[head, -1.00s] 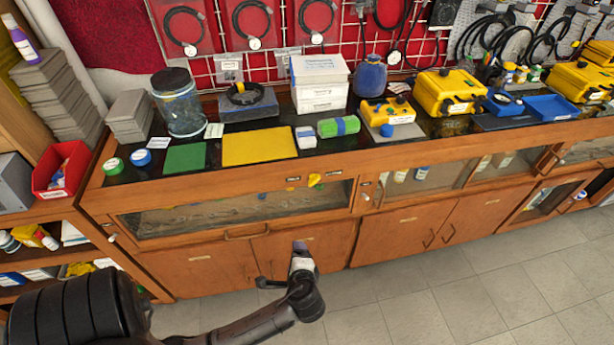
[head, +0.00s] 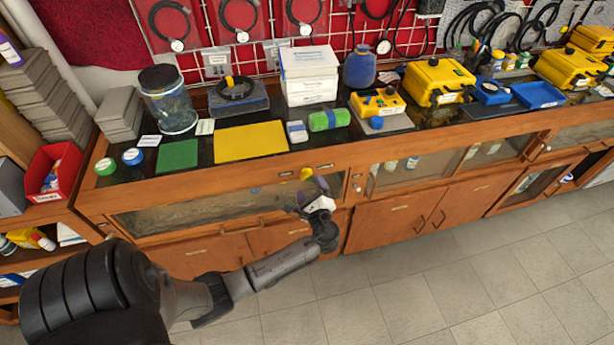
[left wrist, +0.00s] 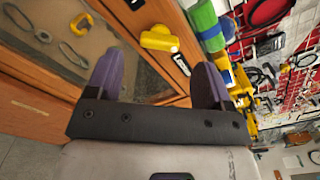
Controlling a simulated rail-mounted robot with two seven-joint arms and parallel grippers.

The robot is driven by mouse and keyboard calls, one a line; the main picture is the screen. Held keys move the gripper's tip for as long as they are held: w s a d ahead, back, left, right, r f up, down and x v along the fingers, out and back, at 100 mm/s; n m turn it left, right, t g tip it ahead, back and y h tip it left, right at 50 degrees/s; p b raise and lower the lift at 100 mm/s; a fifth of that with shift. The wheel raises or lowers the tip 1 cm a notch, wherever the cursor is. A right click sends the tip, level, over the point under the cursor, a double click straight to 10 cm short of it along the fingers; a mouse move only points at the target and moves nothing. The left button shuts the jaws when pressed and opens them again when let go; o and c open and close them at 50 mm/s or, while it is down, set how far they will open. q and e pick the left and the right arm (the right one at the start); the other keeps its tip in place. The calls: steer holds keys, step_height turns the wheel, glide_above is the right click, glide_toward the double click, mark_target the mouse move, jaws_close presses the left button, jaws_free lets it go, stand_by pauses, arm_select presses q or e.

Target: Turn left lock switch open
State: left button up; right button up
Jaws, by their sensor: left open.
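The left lock switch is a yellow knob (head: 306,173) on the wooden front rail of the counter, above the right part of the left glass display. It also shows in the left wrist view (left wrist: 160,39), lying beyond and between the two finger tips. A small dark label with white lettering (left wrist: 181,65) sits beside it. My left gripper (head: 312,187) is open, with purple fingers, just below and in front of the knob. In the left wrist view the open gripper (left wrist: 160,62) has nothing between its fingers, and a gap to the knob seems to remain. My right gripper is out of view.
The counter top above holds a yellow mat (head: 250,141), a green roll (head: 329,120) and a yellow device (head: 377,103). The left glass display (head: 180,212) lies behind my left arm. The tiled floor (head: 450,280) in front is clear.

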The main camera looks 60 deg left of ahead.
mark_target(307, 177)
arm_select(q)
steer(key=shift+x, duration=2.55)
steer(key=c, duration=0.9)
